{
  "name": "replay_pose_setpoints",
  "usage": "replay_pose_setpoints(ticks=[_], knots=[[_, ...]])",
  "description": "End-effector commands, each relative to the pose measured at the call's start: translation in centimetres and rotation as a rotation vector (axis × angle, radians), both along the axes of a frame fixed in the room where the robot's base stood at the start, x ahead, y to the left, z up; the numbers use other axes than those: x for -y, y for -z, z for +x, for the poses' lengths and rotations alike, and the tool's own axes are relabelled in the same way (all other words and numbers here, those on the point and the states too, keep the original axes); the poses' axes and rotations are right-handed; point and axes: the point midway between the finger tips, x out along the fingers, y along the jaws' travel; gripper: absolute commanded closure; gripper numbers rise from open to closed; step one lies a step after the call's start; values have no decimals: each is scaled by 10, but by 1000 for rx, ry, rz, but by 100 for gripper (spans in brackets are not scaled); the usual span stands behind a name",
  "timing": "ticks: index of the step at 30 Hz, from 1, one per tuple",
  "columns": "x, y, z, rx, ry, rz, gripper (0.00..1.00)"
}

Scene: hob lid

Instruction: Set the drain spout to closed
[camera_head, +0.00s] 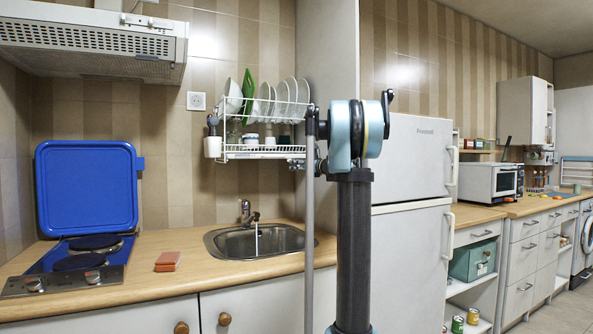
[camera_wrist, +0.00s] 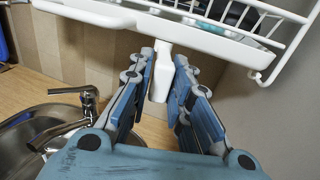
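The white drip tray (camera_wrist: 215,35) of the dish rack runs across the top of the wrist view. A white bottle-shaped piece (camera_wrist: 161,72), which looks like the drain spout, hangs below the tray's edge. My gripper (camera_wrist: 172,58) is open, with its blue fingers on either side of this white piece. I cannot tell whether a finger touches it. In the head view the rack's tray (camera_head: 262,153) shows under the plates, but the spout cannot be made out there. My arm stands in front of the rack's right end.
A steel sink (camera_head: 225,242) with a tap (camera_head: 247,212) lies below the rack; the tap also shows in the wrist view (camera_wrist: 88,97). The hob with its raised blue lid (camera_head: 88,187) is at left. A fridge (camera_head: 413,160) stands at right.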

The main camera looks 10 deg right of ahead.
Motion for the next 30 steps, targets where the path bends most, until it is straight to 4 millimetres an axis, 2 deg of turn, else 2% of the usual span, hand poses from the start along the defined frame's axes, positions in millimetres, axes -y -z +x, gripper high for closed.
replay_pose_setpoints(ticks=[14, 17, 30], knots=[[3, 0, -4, 0, 1, 0, 65], [10, 0, -14, 0, 3, 0, 65], [53, 1, -80, -1, 3, -1, 65]])
